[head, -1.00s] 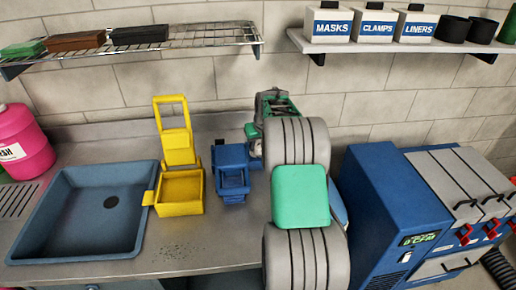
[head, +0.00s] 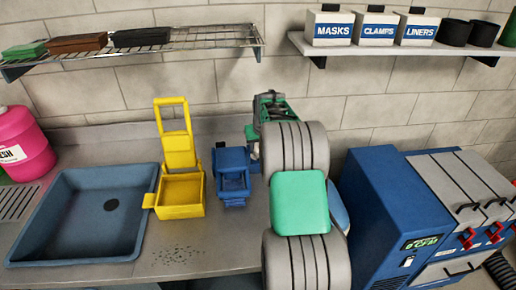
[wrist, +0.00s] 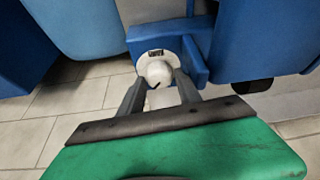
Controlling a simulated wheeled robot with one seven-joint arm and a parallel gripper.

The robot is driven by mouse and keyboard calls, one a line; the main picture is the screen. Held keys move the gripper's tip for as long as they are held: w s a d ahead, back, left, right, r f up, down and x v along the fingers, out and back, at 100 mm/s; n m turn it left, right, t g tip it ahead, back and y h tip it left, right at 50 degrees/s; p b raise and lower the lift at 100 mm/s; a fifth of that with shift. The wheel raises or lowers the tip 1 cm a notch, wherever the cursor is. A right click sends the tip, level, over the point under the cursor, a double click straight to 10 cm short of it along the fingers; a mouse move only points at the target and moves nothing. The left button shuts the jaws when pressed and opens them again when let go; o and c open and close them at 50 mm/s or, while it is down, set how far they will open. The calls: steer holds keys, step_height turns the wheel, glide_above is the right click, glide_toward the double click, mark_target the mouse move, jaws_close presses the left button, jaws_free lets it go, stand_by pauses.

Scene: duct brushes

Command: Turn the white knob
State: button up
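The white knob (wrist: 158,72) shows in the wrist view on a round pale dial plate, with a small dark label above it and a dark mark on its lower edge. It sits on a blue housing (wrist: 196,62). My gripper (wrist: 158,82) has one grey finger on each side of the knob, with the tips close to its edges. I cannot tell whether the fingers touch it or grip it. In the head view my own arm hides the gripper, and I cannot make out the knob.
A blue machine (head: 382,205) stands right of my arm. A counter holds a blue sink (head: 60,240), a yellow bucket (head: 180,195) and a blue bucket (head: 232,180). Shelves above carry brushes and white boxes (head: 328,28). The wrist view shows tiled floor (wrist: 50,125) at left.

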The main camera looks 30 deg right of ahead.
steer(key=n+y+p, duration=0.1)
steer(key=n+p, duration=0.3)
steer(key=shift+s+d+r+y, duration=0.1)
steer(key=shift+d+r+y, duration=0.1)
steer(key=shift+r+y, duration=0.2)
steer(key=n+y+p, duration=0.1)
steer(key=n+p, duration=0.2)
steer(key=shift+d+f, duration=0.1)
steer(key=shift+f, duration=0.05)
steer(key=shift+n+b, duration=0.5)
steer(key=b+v, duration=0.2)
steer(key=v, duration=0.5)
steer(key=shift+m+g, duration=0.3)
steer(key=shift+m, duration=0.2)
steer(key=a, duration=0.3)
steer(key=s+a+r+b, duration=0.1)
steer(key=a, duration=0.3)
steer(key=s+a+r+b, duration=0.1)
steer(key=a, duration=0.3)
steer(key=shift+a+r, duration=0.1)
steer(key=shift+r, duration=0.15)
steer(key=s+a+f+m+b, duration=0.1)
steer(key=s+a+b, duration=0.3)
steer(key=s+a, duration=0.8)
steer(key=a+f, duration=0.1)
steer(key=a, duration=0.3)
steer(key=shift+s+m+h, duration=0.3)
steer(key=shift+s+m, duration=0.1)
